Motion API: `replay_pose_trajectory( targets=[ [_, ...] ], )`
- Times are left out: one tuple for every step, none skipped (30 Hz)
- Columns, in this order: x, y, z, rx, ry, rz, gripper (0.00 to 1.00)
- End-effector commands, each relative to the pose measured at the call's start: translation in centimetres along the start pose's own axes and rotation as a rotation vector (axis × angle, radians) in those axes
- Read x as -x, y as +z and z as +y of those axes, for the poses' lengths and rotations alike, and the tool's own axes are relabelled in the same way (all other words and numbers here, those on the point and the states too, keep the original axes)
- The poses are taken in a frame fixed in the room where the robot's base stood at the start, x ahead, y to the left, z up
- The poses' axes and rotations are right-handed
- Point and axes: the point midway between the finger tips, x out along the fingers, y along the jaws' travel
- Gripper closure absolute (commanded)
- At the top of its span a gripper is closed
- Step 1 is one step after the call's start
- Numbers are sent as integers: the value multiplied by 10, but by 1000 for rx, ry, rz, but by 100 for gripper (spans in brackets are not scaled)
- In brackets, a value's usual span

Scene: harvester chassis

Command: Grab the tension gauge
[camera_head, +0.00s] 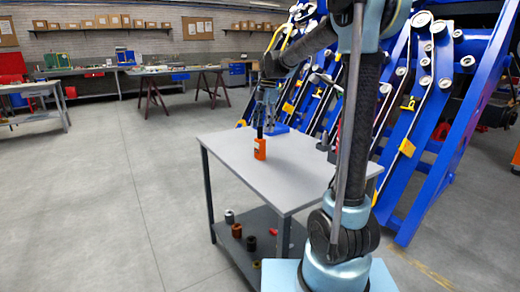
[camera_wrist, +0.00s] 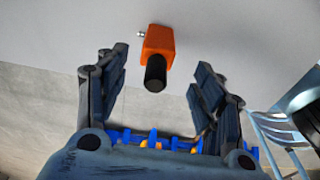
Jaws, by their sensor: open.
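The tension gauge, an orange block with a black cylindrical handle, stands upright on the grey table (camera_head: 225,140) in the head view (camera_head: 260,149). In the wrist view it appears top centre (camera_wrist: 158,42), with its black handle pointing toward the gripper. My gripper (camera_head: 267,105) is above the gauge in the head view, pointing down. In the wrist view my gripper (camera_wrist: 161,62) has its fingers spread wide, one on each side of the handle, with gaps visible on both sides. Nothing is held.
A blue item (camera_head: 279,128) sits behind the gauge on the table, and a small grey part (camera_head: 323,143) stands to the right. Several cylindrical parts, including a brown one (camera_head: 237,230), are on the lower shelf. The blue harvester frame (camera_head: 440,120) rises behind and right.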

Motion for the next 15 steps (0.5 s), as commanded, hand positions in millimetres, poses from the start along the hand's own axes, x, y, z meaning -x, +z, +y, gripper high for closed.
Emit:
replay_pose_trajectory(
  targets=[
    [-7,0,0,0,0,0,38],
    [-10,0,0,0,0,0,38],
    [-14,0,0,0,0,0,38],
    [-16,0,0,0,0,0,38],
    [-18,0,0,0,0,0,38],
    [-20,0,0,0,0,0,38],
    [-20,0,0,0,0,0,38],
    [-22,0,0,0,0,0,38],
    [-24,0,0,0,0,0,38],
    [-26,0,1,0,0,0,38],
    [-28,0,1,0,0,0,38],
    [-33,0,2,0,0,0,38],
    [-37,0,3,0,0,0,38],
    [-42,-1,4,0,0,0,38],
    [-48,-1,4,-1,0,0,38]
  ],
)
